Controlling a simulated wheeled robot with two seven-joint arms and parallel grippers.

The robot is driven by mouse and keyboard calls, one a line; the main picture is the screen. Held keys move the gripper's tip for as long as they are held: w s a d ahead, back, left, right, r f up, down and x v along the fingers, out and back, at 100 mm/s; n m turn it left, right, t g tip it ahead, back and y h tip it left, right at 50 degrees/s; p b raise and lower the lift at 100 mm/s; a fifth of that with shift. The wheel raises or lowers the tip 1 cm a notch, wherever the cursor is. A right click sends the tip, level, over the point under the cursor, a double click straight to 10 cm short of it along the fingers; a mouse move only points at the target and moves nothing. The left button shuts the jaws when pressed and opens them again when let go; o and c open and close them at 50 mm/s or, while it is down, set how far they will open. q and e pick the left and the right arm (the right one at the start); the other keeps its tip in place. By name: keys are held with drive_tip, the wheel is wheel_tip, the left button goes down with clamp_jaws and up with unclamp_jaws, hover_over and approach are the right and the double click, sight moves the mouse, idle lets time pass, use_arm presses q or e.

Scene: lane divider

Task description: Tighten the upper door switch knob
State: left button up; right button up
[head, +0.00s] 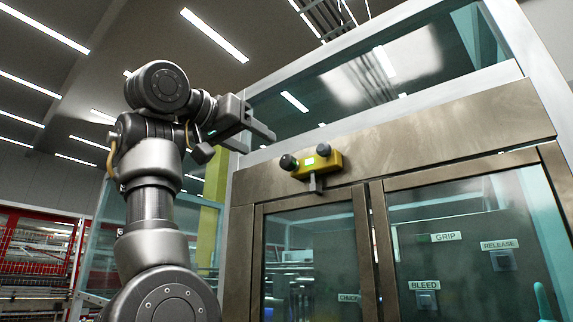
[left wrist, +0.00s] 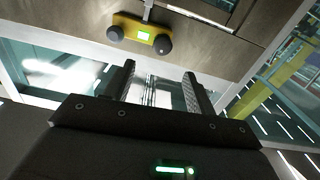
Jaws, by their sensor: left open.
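A yellow door switch (head: 325,168) with a small lit green display is mounted on the metal beam above the double doors. It carries two dark round knobs, a larger left knob (head: 289,162) and a smaller right knob (head: 323,149). I cannot tell which counts as the upper one. My left gripper (head: 257,140) is raised to the left of the switch, open and empty, apart from it. In the left wrist view, the switch (left wrist: 131,28) appears inverted beyond the open fingertips (left wrist: 160,74), with the larger knob (left wrist: 163,44) closest to the gap. My right gripper is not seen.
Below the switch are glazed doors (head: 374,240) with metal frames. Labels reading GRIP (head: 445,236), RELEASE (head: 498,245) and BLEED (head: 424,285) show at the right door. A glass panel with a pale frame (head: 390,98) rises above the beam. Open air surrounds my gripper.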

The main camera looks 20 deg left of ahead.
sight(284, 160)
use_arm(q)
drive_tip(key=p+x, duration=0.2)
drive_tip(key=x, duration=0.1)
drive_tip(key=p+x, duration=0.2)
drive_tip(key=x, duration=0.1)
drive_tip(key=p+x, duration=0.3)
drive_tip(key=x, duration=0.1)
drive_tip(key=shift+a+r, duration=0.2)
drive_tip(key=shift+a, duration=0.1)
drive_tip(key=shift+w+d+f, duration=0.15)
drive_tip(key=shift+w, duration=0.25)
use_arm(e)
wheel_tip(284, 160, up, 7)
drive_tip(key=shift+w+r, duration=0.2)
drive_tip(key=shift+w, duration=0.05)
use_arm(q)
drive_tip(key=c, duration=1)
drive_tip(key=shift+o, duration=0.2)
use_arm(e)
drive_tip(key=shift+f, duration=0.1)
use_arm(q)
drive_tip(key=shift+f, duration=0.1)
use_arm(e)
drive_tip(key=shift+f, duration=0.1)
